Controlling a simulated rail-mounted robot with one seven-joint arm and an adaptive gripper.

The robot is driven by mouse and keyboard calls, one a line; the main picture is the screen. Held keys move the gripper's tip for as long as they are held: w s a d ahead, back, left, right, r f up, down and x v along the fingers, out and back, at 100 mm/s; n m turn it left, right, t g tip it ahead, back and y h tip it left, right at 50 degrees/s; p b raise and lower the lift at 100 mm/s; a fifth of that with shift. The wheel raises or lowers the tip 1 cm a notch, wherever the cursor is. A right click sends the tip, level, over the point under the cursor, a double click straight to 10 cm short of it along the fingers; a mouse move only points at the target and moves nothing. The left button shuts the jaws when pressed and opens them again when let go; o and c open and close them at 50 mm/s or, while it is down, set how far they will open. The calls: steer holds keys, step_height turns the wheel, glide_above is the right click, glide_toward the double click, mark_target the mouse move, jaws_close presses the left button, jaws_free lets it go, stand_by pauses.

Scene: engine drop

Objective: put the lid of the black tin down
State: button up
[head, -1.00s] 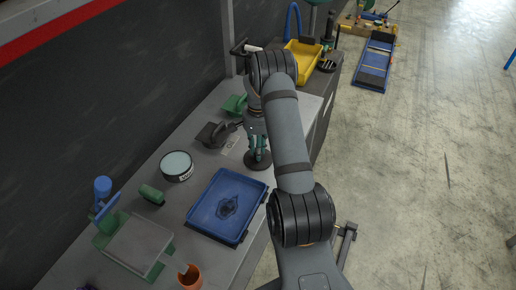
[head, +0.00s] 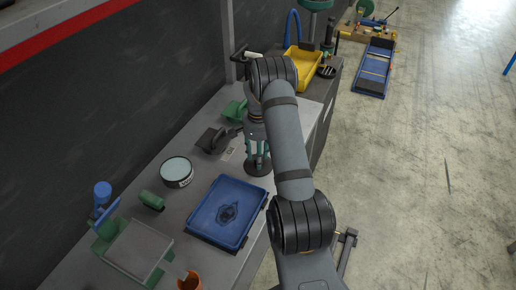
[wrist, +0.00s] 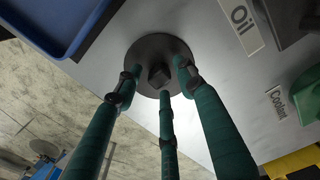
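The lid (head: 258,168) is a dark round disc lying flat on the grey bench near its front edge, below my gripper. In the wrist view the lid (wrist: 148,50) has a dark faceted knob (wrist: 159,77) at its middle. My gripper (wrist: 157,82) has three teal fingers spread around the knob, with gaps between the tips and the knob; the fingers also show in the head view (head: 256,160). The round black tin (head: 177,173) stands to the left, with a pale teal top and a label on its side.
A blue tray (head: 228,211) lies just left of the lid. A dark handled object (head: 213,140) and a green one (head: 235,110) stand behind. An "Oil" label (wrist: 240,22) lies on the bench beside the lid. A yellow bin (head: 301,66) is farther back.

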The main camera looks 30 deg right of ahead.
step_height(320, 180, up, 12)
steer(key=b, duration=0.2)
stand_by(0.4)
step_height(320, 180, down, 12)
steer(key=shift+s+f+p, duration=0.1)
steer(key=shift+p, duration=1)
step_height(320, 180, up, 3)
steer(key=shift+f+b, duration=0.1)
steer(key=shift+b, duration=0.8)
steer(key=shift+r, duration=0.6)
